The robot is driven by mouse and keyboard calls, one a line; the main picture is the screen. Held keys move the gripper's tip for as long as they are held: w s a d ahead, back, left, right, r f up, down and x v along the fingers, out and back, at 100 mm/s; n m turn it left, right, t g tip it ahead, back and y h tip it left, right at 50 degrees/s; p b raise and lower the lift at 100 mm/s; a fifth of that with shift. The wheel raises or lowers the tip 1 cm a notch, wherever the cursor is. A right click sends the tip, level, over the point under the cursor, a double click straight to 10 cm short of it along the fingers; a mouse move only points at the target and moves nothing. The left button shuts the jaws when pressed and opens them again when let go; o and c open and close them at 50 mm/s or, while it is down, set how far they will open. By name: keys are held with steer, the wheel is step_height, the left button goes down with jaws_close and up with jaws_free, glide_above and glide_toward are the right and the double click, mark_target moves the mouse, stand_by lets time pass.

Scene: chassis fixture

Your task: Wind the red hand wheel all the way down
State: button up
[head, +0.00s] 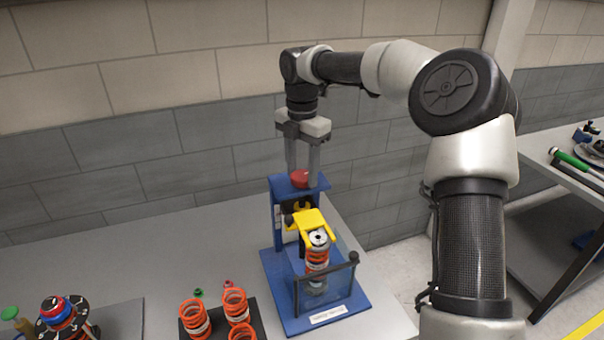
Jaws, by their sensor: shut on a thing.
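The red hand wheel (300,177) sits on top of the blue press frame (277,218). My gripper (301,172) points straight down from above, with one finger on each side of the wheel, and is shut on it. The fingers hide part of the wheel's rim. Below, a yellow fork-like piece (313,222) reaches forward over an upright orange and grey spring assembly (317,262). The yellow piece appears to be at the top of the spring; whether they touch is hard to tell.
A clear guard with a dark rail (327,272) stands before the spring. Several orange springs (236,305) stand on a dark tray at the front. A round tool (58,312) is at the lower left. The table's left middle is clear. Another bench (575,165) stands right.

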steer(key=shift+m, duration=0.5)
steer(key=m, duration=1.6)
steer(key=shift+m, duration=0.6)
